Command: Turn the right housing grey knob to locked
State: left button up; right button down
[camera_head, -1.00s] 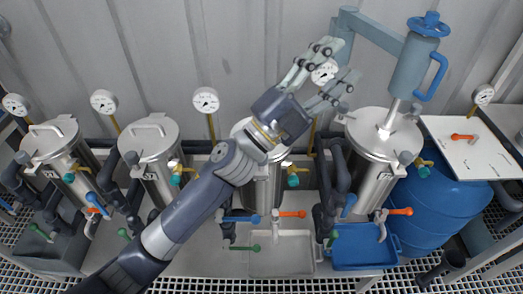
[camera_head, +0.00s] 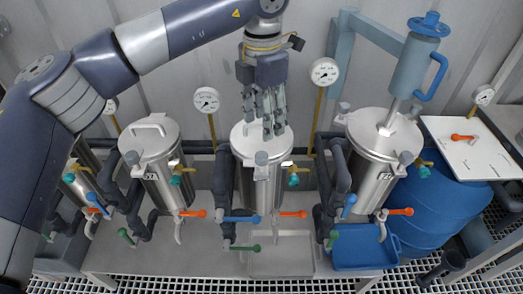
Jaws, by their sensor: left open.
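The right steel housing (camera_head: 374,182) stands at the right with its lid open to view. A grey knob (camera_head: 406,158) sits at its front right rim, and another grey knob (camera_head: 344,107) sits at its back left rim. Their lock state cannot be told. My left gripper (camera_head: 267,128) points down over the lid of the middle housing (camera_head: 262,190), left of the right housing. It is open and empty, with its fingers hiding part of that lid. The middle housing has a grey knob (camera_head: 261,158) at its front. My right gripper is not in view.
A blue crank-topped lifting device (camera_head: 412,65) stands over the right housing's lid. Pressure gauges (camera_head: 325,71) rise between housings. Orange, blue and green valve handles, such as the orange one (camera_head: 400,211), project in front. A blue tray (camera_head: 357,257) and blue barrel (camera_head: 430,215) lie nearby.

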aim_at(262, 155)
pick_arm(q)
jog(key=f+p, duration=0.1)
jog(key=f, duration=0.3)
jog(key=f+p, duration=0.1)
jog(key=f, duration=0.4)
jog(key=shift+w+a+f, duration=0.1)
jog(key=shift+a+f, duration=0.1)
jog(key=shift+f, duration=0.6)
jog(key=c, duration=1.1)
